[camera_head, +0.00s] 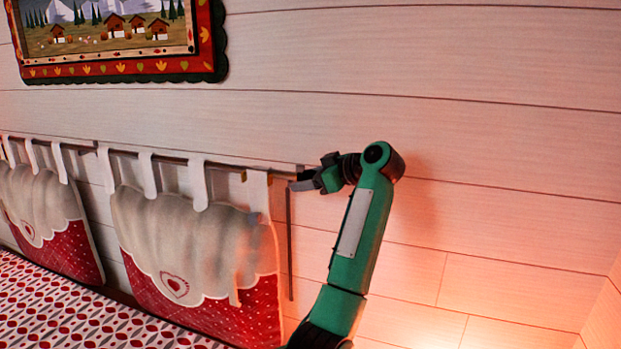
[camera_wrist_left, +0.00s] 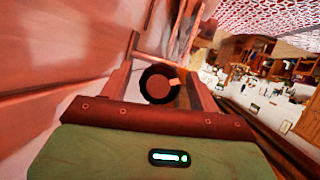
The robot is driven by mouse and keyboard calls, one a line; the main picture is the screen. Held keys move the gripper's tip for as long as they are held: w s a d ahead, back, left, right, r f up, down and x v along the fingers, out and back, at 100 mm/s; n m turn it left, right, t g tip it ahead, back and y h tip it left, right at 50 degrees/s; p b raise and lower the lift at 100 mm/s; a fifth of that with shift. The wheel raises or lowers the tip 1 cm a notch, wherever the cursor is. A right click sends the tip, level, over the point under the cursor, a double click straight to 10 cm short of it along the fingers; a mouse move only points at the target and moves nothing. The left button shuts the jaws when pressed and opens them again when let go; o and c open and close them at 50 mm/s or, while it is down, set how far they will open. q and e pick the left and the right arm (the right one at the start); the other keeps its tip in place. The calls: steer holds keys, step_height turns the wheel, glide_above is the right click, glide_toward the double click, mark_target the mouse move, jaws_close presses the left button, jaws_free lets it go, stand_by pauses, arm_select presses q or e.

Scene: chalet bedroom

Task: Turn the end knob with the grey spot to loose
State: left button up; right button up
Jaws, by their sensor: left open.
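In the left wrist view, a dark round end knob (camera_wrist_left: 158,90) with a reddish-brown face shows between the fingers of my left gripper (camera_wrist_left: 160,56). A small pale spot sits at the right of its face; its colour looks orange-pink in the warm light. The fingers stand open on either side of the knob, with a gap visible at the left; contact cannot be told. In the head view, my left gripper (camera_head: 304,182) is at the right end of the curtain-like rod (camera_head: 284,175) along the wall. The knob is hidden there by the gripper. My right gripper is not in view.
Cushions with red bottoms (camera_head: 190,245) hang by loops from the rod, left of my arm. A thin dark stick (camera_head: 290,245) hangs just below the gripper. A framed picture (camera_head: 120,65) is above. The plank wall to the right is bare.

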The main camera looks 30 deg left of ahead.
arm_select(q)
steer(key=c, duration=1)
